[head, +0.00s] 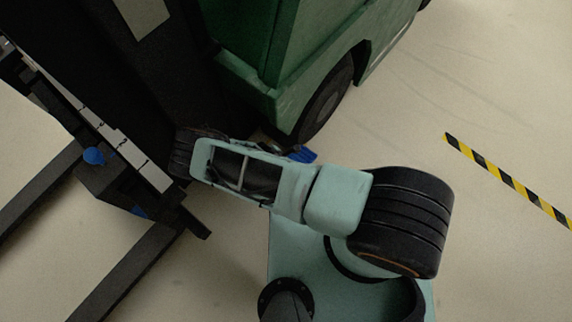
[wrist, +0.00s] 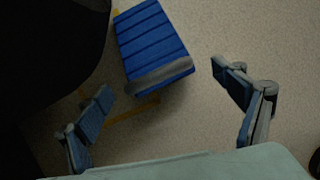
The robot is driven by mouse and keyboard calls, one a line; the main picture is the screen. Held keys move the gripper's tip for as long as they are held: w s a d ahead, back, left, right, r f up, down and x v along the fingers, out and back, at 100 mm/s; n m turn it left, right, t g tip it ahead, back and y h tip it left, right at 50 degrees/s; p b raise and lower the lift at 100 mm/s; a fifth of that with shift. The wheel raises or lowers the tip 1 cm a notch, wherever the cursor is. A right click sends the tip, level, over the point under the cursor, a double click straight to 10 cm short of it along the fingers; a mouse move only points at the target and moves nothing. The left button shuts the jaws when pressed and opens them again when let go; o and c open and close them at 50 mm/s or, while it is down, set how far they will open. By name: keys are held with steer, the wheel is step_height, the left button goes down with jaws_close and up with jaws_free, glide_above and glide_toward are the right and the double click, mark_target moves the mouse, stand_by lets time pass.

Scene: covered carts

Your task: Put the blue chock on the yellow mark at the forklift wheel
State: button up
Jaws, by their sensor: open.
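The blue chock (wrist: 155,42), ribbed with a grey lower edge, sits on the floor beside the dark forklift wheel (wrist: 45,45) in the wrist view. Thin parts of the yellow mark (wrist: 132,112) show below and around the chock, the rest is hidden. My gripper (wrist: 162,80) is open, its blue-padded fingers apart, with the chock just beyond the fingertips and not held. In the head view a bit of the blue chock (head: 303,155) shows by the forklift wheel (head: 325,103); my arm hides the gripper and the mark.
The green forklift (head: 290,60) stands at the top middle, its dark mast and forks (head: 110,270) at the left. A yellow-black striped tape (head: 505,180) lies on the floor at the right. The floor at the right is clear.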

steer(key=shift+w+d+f, duration=0.15)
steer(key=shift+d+f, duration=0.05)
steer(key=shift+f, duration=0.4)
steer(key=shift+c, duration=0.4)
